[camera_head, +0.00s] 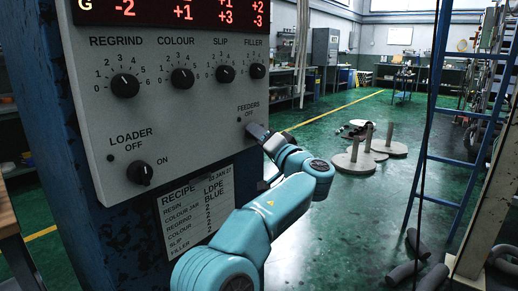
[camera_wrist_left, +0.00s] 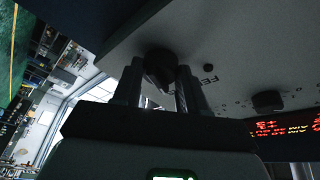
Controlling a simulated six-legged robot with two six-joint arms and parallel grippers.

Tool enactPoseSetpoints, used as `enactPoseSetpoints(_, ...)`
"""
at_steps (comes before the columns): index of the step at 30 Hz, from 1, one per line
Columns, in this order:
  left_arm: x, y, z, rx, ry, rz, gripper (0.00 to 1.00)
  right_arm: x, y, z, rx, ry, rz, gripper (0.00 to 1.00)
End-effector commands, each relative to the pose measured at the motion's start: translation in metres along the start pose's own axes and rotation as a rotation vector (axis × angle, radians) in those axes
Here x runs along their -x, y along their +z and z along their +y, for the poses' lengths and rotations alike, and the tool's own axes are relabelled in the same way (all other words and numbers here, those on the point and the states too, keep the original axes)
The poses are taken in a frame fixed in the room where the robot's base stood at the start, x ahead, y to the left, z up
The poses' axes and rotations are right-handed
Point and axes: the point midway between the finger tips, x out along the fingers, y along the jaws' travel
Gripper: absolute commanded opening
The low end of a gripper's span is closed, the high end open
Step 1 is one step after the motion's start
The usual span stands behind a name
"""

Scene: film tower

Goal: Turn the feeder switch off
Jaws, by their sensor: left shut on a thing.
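The feeder switch is a dark round knob (camera_wrist_left: 158,62) on the grey control panel (camera_head: 205,115). A small dark lamp (camera_head: 239,119) sits beside the label. My right gripper is not in view.
Four-setting dials line the panel's upper part, with the filler dial (camera_head: 257,71) closest to my left arm. The loader knob (camera_head: 140,172) is at lower left, above a recipe card (camera_head: 197,205). A blue ladder (camera_head: 424,150) and round-based posts (camera_head: 354,162) stand right on open green floor.

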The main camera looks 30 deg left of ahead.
Motion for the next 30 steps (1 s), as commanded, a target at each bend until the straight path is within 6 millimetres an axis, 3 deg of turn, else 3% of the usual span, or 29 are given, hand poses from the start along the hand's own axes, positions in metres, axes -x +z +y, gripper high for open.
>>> enactPoseSetpoints(12,0.0012,0.0008,0.0049,0.226,-0.077,0.006,0.11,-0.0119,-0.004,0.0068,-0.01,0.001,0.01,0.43)
enactPoseSetpoints(30,0.0008,-0.0004,0.0041,0.281,-0.096,0.011,0.11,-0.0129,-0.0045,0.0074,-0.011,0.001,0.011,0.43)
